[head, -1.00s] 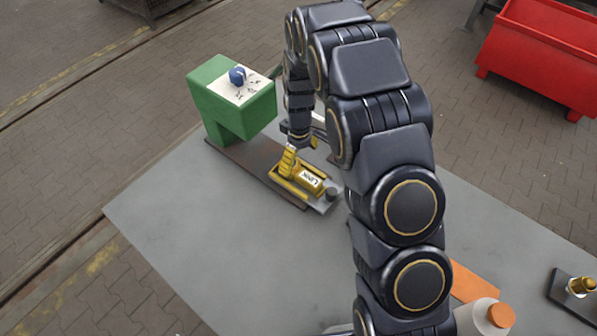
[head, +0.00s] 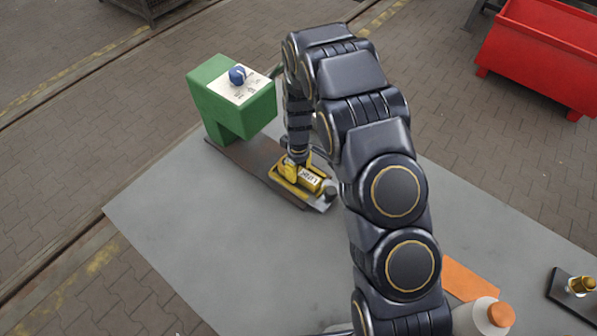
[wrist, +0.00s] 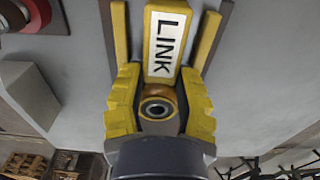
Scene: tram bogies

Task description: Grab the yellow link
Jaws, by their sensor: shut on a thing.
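The yellow link (head: 312,179), with a white label reading LINK, lies in a low yellow-railed holder on a brown base plate (head: 240,160) by the green machine. In the wrist view the link (wrist: 164,46) points away from me, with a round bushing at its near end. My gripper (head: 292,178) is down at the link, partly hidden by my arm. In the wrist view, its two yellow ridged fingers (wrist: 160,108) are closed on both sides of the bushing end. The link appears still seated between the rails.
A green machine (head: 215,95) with a blue knob (head: 237,75) stands just left of the link. A white bottle with an orange cap (head: 500,314), an orange plate (head: 468,279) and a brass part (head: 582,286) are at lower right. The grey table's left front is clear.

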